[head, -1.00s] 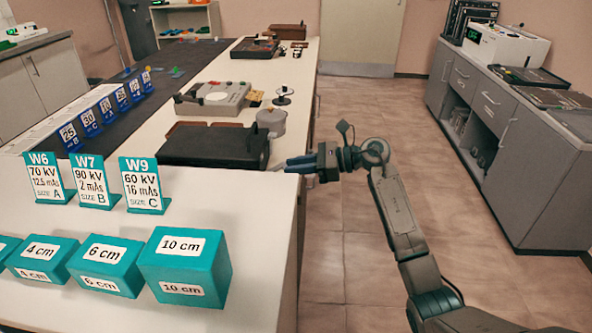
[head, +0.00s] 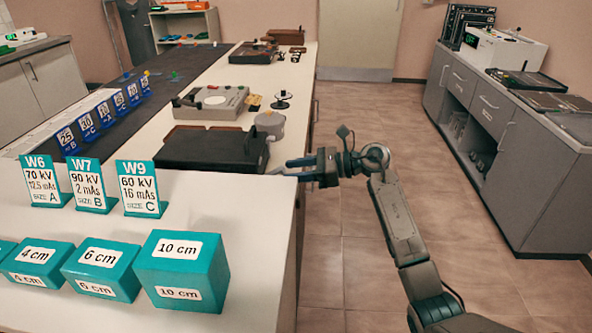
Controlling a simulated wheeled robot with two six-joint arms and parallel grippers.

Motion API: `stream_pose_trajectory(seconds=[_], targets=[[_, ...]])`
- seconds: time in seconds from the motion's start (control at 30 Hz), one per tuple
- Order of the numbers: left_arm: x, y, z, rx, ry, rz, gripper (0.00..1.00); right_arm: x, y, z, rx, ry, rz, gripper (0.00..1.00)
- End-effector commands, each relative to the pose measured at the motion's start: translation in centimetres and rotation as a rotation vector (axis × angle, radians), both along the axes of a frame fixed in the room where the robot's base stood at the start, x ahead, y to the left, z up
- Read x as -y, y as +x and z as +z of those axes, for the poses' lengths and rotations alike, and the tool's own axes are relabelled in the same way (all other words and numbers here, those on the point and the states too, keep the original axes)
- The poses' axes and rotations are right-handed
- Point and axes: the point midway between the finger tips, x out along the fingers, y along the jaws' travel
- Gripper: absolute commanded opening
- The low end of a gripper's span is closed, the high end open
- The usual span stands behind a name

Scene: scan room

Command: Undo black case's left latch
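A black case (head: 205,149) lies flat and closed on the white table, near its right edge. Its latches are too small and dark to make out in the head view. My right gripper (head: 288,170) reaches in from the right at the table's edge, just right of the case's near right corner. Its two fingers point left with a gap between them, and nothing shows between them. I cannot tell whether a fingertip touches the case. My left gripper is not in view.
Teal label cards (head: 142,188) and teal blocks (head: 181,270) stand on the near table. A grey round container (head: 270,124) and a grey device (head: 212,102) are behind the case. The floor (head: 400,140) right of the table is clear up to the grey cabinets (head: 500,135).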

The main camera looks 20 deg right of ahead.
Motion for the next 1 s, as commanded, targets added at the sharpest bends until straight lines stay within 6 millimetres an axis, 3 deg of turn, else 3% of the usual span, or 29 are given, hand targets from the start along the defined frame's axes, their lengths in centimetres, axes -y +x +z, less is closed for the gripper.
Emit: stream_pose_trajectory(seconds=[0.17,0.33,0.5,0.73,1.0], targets=[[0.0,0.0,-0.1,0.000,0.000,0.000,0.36,0.2,-0.1,0.1,0.001,0.000,-0.001,0.44],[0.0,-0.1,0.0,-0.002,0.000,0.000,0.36,2.1,-0.8,0.3,0.001,-0.005,-0.003,0.44],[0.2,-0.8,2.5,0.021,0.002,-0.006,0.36,5.1,-2.1,0.9,0.000,-0.006,-0.003,0.44],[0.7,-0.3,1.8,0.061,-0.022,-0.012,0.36,8.5,-3.5,1.7,0.000,-0.002,-0.002,0.44],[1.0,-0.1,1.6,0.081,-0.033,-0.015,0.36,9.8,-4.1,2.1,0.000,0.000,0.000,0.44]])
